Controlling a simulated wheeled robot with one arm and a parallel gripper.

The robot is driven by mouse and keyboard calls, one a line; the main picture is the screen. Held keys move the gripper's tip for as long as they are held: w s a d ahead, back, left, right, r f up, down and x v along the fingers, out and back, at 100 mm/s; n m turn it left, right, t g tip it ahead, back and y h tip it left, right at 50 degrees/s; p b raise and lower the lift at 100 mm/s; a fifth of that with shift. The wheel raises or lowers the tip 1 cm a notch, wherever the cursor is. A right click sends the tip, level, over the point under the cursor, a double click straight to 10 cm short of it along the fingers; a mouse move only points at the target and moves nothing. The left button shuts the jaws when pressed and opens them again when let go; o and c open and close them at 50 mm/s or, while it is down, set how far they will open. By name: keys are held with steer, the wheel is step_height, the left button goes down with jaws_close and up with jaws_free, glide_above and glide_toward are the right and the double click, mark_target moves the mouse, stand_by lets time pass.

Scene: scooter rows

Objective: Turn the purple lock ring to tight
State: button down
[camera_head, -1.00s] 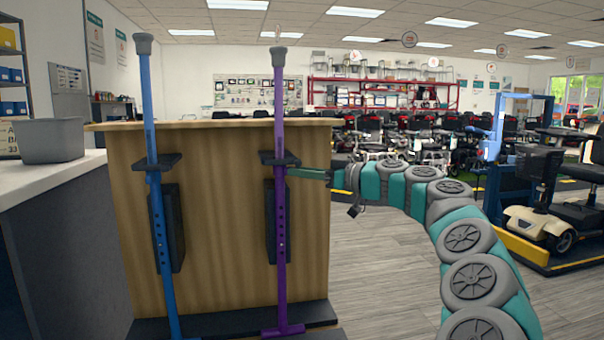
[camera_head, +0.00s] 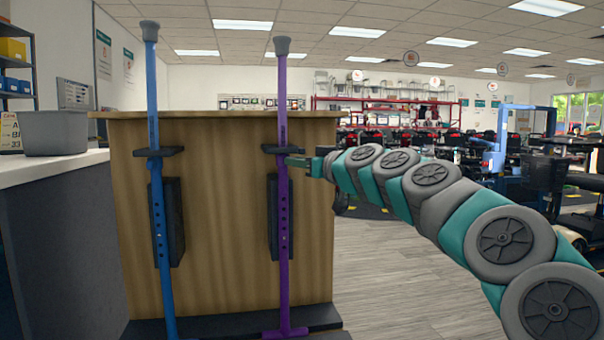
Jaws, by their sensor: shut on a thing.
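A purple pole (camera_head: 283,215) with a grey cap stands upright in front of a wooden panel, with a dark bracket (camera_head: 283,150) around it. The purple lock ring (camera_head: 281,163) is just below the bracket, small and partly hidden by my fingers. My gripper (camera_head: 291,161) reaches in from the right at ring height, its green fingers shut on the ring. The ring's turn position and any marks are too small to tell.
A matching blue pole (camera_head: 160,220) with its own bracket stands to the left. The wooden panel (camera_head: 222,220) is close behind both poles. A grey bin (camera_head: 55,132) sits on the left counter. Open floor (camera_head: 385,265) lies at right, beneath my arm.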

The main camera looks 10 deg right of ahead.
steer(key=m+h+p, duration=0.1)
steer(key=h+p, duration=0.1)
steer(key=a+m+t+h+p, duration=0.1)
steer(key=m+h+p, duration=0.1)
steer(key=p, duration=0.1)
steer(key=a+m+h+p, duration=0.1)
steer(key=h+p, duration=0.1)
steer(key=shift+s+a+r+t+h+p, duration=0.15)
steer(key=shift+s+a+t+h+p, duration=0.05)
steer(key=shift+s+t+h+p, duration=0.1)
steer(key=shift+a+m+h+p, duration=0.1)
steer(key=shift+m+h+p, duration=0.2)
steer(key=shift+m+p, duration=0.1)
steer(key=shift+f, duration=0.2)
steer(key=c, duration=0.8)
jaws_free()
